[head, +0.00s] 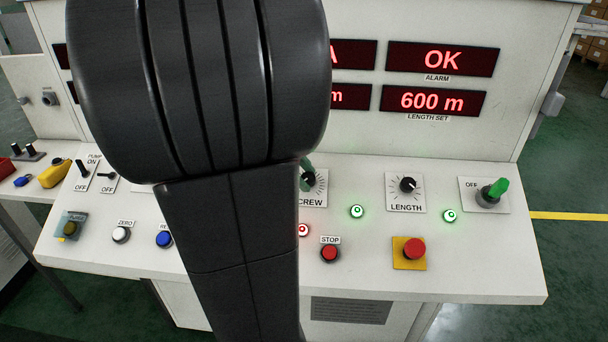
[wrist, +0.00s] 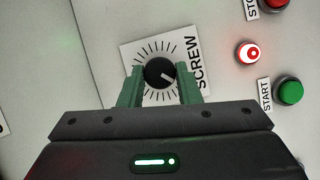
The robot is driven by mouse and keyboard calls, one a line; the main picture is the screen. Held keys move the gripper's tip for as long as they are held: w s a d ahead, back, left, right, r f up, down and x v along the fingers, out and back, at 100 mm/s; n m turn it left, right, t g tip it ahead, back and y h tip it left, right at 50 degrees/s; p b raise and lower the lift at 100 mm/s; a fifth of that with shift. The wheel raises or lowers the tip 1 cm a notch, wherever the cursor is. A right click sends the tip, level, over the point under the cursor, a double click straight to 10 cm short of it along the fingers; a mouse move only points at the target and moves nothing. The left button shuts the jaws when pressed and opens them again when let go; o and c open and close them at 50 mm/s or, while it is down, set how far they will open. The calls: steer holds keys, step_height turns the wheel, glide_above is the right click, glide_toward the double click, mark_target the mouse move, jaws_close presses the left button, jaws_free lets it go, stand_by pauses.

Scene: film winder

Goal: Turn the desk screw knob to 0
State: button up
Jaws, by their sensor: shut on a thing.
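The screw knob (wrist: 160,73) is a round black knob with a white pointer line, on a white dial plate (wrist: 191,47) marked SCREW with tick marks around it. In the wrist view its pointer aims to the lower right. My gripper (wrist: 160,88) has green fingers, one on each side of the knob, shut on it. In the head view my dark arm covers most of the dial; only the knob's edge (head: 309,180) and the letters CREW show. No digits can be read on the dial.
A LENGTH knob (head: 408,185), a green-handled switch (head: 492,192), a red stop button (head: 330,253) and a red button on a yellow plate (head: 414,248) stand to the right. Displays read OK (head: 442,60) and 600 m (head: 432,101). A START button (wrist: 288,91) lies near the dial.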

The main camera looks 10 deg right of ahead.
steer(key=o, duration=1)
steer(key=shift+c, duration=0.2)
steer(key=v, duration=1.4)
steer(key=shift+w+d+f, duration=0.1)
steer(key=x, duration=1.3)
steer(key=shift+d+f, duration=0.2)
steer(key=shift+f, duration=0.1)
steer(key=shift+a+r, duration=0.1)
